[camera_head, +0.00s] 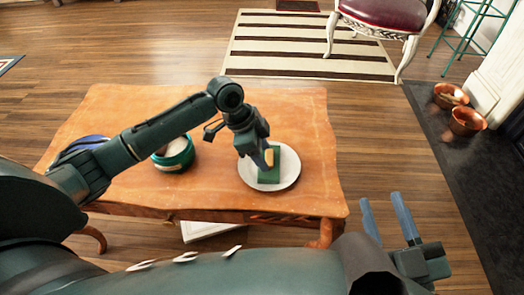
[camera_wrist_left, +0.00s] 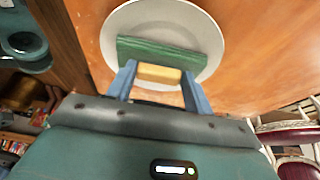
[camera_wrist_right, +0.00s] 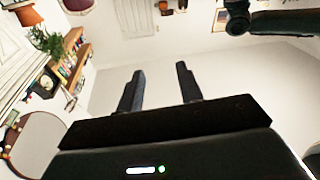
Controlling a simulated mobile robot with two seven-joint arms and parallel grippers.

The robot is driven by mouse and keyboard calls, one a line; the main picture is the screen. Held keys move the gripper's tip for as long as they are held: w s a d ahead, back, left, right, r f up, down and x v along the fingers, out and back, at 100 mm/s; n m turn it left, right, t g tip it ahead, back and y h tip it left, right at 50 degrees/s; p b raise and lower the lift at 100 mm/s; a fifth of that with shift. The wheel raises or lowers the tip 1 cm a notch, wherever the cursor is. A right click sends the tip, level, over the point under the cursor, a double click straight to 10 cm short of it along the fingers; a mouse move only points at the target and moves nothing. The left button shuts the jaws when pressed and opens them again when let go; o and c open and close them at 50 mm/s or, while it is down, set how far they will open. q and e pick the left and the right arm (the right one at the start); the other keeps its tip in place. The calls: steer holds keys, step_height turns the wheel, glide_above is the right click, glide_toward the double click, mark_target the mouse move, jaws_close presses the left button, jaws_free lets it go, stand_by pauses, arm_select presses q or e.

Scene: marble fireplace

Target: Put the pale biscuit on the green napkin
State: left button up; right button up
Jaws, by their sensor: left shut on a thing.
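The pale biscuit (camera_head: 269,157) is a small yellowish block between the fingers of my left gripper (camera_head: 265,160). It also shows in the left wrist view (camera_wrist_left: 159,73), with a finger at each end. The green napkin (camera_head: 277,172) lies folded in a strip on a white plate (camera_head: 291,178) on the wooden table. The biscuit is over or at the napkin's edge; I cannot tell whether they touch. In the left wrist view the napkin (camera_wrist_left: 165,52) is just beyond the biscuit. My right gripper (camera_head: 389,220) is open and empty, off the table's right front corner.
A green bowl (camera_head: 176,160) with something pale in it stands on the table left of the plate. A dark blue item (camera_head: 82,147) lies near the table's left edge, partly behind my left arm. The table (camera_head: 310,115) is bare beyond the plate. Copper pots (camera_head: 467,121) stand at far right.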

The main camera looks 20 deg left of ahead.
arm_select(q)
steer(key=o, duration=0.9)
steer(key=shift+o, duration=0.2)
steer(key=shift+r, duration=0.1)
